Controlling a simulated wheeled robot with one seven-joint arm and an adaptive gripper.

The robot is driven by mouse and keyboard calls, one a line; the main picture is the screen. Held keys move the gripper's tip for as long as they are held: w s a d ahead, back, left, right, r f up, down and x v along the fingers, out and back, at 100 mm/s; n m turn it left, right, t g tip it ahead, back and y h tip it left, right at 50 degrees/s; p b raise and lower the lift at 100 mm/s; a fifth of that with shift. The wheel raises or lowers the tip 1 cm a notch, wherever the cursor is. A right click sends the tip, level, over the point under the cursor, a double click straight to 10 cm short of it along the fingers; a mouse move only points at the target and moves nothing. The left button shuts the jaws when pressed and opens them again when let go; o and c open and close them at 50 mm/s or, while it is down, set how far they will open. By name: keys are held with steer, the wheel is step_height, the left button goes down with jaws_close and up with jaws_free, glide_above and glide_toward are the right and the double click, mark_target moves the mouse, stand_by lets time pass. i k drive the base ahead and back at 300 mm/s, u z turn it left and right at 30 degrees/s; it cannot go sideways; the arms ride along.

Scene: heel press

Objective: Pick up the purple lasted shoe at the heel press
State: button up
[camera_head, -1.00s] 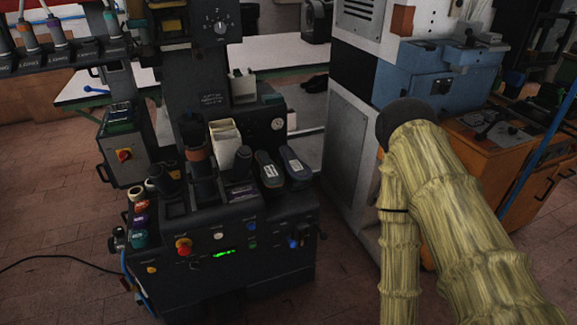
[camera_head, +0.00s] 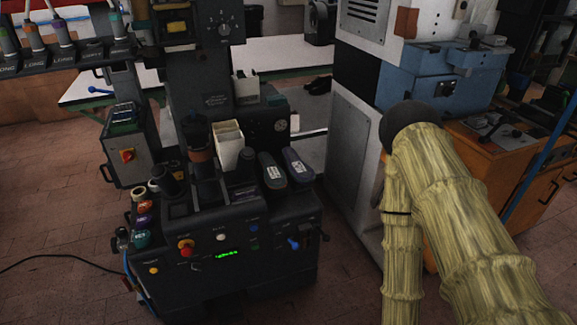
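No shoe in the camera_head view is clearly purple. Two dark, elongated shoe-like pieces with pale labels lie side by side on the right of the black machine's top: a dark grey one (camera_head: 273,171) and a bluish one (camera_head: 298,168). I cannot tell whether either is the purple lasted shoe. The black machine (camera_head: 225,275), which may be the heel press, stands left of centre with a control panel on its front. My arm, in a straw-coloured ribbed cover, fills the right side. My gripper is out of view.
A pale box (camera_head: 228,147) and dark cylinders stand on the machine. Coloured rolls (camera_head: 142,222) hang at its left. A tall grey-white machine (camera_head: 355,165) and an orange cabinet (camera_head: 500,165) stand to the right. A cable lies on the tiled floor at left.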

mark_target(301, 172)
steer(key=u, duration=0.3)
steer(key=k, duration=0.4)
steer(key=u, duration=0.9)
steer(key=i, duration=1.2)
steer(key=z, duration=0.75)
